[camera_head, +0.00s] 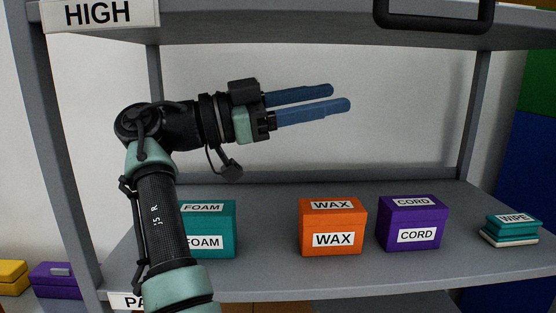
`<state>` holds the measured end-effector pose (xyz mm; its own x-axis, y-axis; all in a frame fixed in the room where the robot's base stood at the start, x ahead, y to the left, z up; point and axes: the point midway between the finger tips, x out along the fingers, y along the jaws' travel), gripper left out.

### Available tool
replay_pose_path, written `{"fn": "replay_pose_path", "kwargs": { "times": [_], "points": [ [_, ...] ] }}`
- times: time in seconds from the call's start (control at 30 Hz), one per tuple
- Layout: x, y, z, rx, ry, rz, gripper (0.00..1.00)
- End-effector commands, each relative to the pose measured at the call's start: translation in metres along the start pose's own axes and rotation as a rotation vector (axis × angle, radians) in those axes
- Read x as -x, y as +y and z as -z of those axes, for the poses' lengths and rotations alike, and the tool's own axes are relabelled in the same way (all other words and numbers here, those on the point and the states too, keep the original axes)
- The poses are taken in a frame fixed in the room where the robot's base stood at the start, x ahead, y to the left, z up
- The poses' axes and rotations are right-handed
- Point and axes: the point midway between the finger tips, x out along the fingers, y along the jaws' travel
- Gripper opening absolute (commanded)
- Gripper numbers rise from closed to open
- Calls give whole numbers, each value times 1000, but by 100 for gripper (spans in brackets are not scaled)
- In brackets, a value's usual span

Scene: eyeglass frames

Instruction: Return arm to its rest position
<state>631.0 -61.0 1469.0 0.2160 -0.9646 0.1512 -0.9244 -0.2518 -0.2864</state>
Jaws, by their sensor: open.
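My gripper (341,98) is at the end of my arm, raised in front of the shelf unit and above the middle shelf. Its two blue fingers point right and are apart, with nothing between them. My arm rises from the bottom left, bends at the upper left and runs right to the gripper. No eyeglass frames are in view.
On the middle shelf (290,272) stand a teal FOAM box (222,222) partly behind my arm, an orange WAX box (333,220), a purple CORD box (412,216) and a WIPE stack (511,230). The upper shelf (270,25) is above my gripper. A grey post (62,150) is left.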

Motion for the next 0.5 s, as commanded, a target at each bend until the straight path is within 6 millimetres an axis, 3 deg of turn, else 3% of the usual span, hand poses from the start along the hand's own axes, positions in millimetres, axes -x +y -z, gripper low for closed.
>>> {"fn": "replay_pose_path", "kwargs": {
  "times": [0.1, 0.23, 0.37, 0.5],
  "points": [
    [-1, -17, -35, 53, -150, 206, 50],
    [8, -31, -54, 69, -245, 445, 50],
    [22, -35, -54, 41, -269, 680, 50],
    [39, -22, -30, -34, -211, 908, 50]
  ]
}}
